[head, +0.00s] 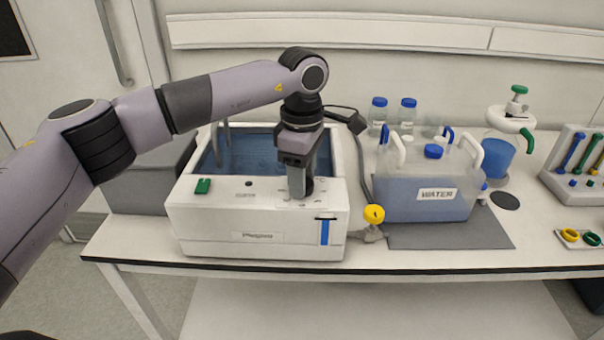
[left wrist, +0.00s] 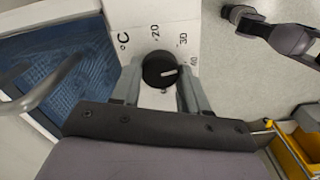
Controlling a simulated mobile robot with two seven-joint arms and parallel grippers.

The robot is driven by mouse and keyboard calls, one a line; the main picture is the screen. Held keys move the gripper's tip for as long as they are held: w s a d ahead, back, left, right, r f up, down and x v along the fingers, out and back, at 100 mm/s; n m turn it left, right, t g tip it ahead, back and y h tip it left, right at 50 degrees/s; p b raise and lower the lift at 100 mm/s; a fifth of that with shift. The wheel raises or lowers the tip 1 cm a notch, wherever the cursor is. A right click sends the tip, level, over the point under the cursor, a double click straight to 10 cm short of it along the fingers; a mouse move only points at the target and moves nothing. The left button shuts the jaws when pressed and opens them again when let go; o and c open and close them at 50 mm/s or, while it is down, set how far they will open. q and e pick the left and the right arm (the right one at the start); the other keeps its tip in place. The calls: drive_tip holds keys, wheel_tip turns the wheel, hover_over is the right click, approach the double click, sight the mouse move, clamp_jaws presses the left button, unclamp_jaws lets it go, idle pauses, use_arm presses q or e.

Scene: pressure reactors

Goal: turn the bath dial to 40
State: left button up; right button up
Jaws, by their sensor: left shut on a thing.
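The bath (head: 258,222) is a white box with a blue water basin at its back; its front carries a green switch (head: 203,186) and a blue level strip. The bath dial (left wrist: 160,70) is a round black knob with a white pointer line, on a white panel printed with °C, 20, 30 and a further number partly beside a finger. The pointer aims right, roughly towards that further number, which I cannot read surely. My left gripper (head: 299,192) comes down from above and is shut on the dial, one finger on each side. In the head view the gripper hides most of the dial.
A yellow-handled tap (head: 374,214) sticks out right of the bath. A water tank (head: 425,185) stands on a grey mat, with blue-capped bottles (head: 378,115) behind it. A rack of coloured tools (head: 575,165) is at far right. Bare counter lies along the front edge.

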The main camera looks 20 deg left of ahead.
use_arm(q)
drive_tip(key=shift+r+m, duration=0.1)
drive_tip(key=shift+m, duration=0.6)
drive_tip(key=o, duration=1.1)
drive_tip(key=shift+c, duration=0.2)
wheel_tip(320, 180, up, 7)
drive_tip(key=shift+r, duration=0.1)
